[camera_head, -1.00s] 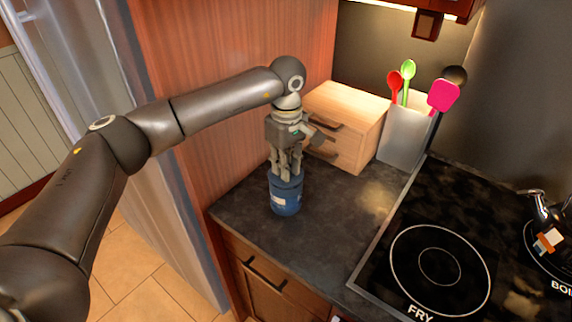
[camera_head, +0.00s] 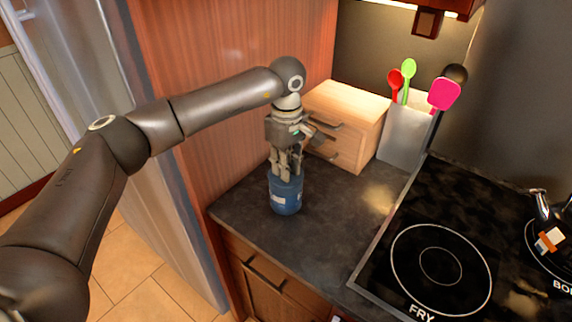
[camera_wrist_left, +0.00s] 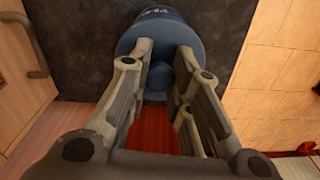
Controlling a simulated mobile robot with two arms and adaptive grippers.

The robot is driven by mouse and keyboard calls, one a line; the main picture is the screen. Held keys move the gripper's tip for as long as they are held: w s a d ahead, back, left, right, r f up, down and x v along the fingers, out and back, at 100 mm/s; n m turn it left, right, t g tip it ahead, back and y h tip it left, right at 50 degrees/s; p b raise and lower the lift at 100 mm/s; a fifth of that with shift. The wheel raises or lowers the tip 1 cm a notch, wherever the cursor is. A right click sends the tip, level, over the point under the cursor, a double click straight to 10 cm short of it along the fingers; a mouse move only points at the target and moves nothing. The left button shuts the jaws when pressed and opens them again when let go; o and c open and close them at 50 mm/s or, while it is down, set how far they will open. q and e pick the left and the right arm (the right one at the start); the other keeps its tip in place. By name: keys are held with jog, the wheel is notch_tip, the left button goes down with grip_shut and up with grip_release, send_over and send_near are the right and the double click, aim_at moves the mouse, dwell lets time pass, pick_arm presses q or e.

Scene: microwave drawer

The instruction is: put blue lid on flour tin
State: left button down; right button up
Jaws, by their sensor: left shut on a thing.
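The blue flour tin (camera_head: 286,202) stands upright on the dark counter near its left front edge, with a pale label on its side. Its dark lettered side also shows at the top of the left wrist view (camera_wrist_left: 158,12). My left gripper (camera_head: 287,174) points down directly above the tin. In the left wrist view, the blue lid (camera_wrist_left: 165,34) lies at the tin's top, and the fingers are shut on its round knob (camera_wrist_left: 160,76). The lid looks level on the tin; the fingers partly hide the rim, so I cannot tell whether it is fully seated. My right gripper is not in view.
A small wooden drawer box (camera_head: 350,112) stands behind the tin, next to a grey utensil holder (camera_head: 405,137). The cooktop (camera_head: 440,260) is at the right, with a kettle (camera_head: 548,235). A wooden panel (camera_head: 235,90) rises at the left. The counter between tin and cooktop is clear.

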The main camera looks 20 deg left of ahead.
pick_arm(q)
jog(key=shift+f, duration=0.15)
dwell(0.4)
jog(key=c, duration=1.3)
grip_release()
jog(key=shift+o, duration=0.6)
jog(key=o, duration=0.4)
jog(key=shift+r+p, duration=1.55)
jog(key=shift+r, duration=2)
jog(key=shift+f, duration=0.1)
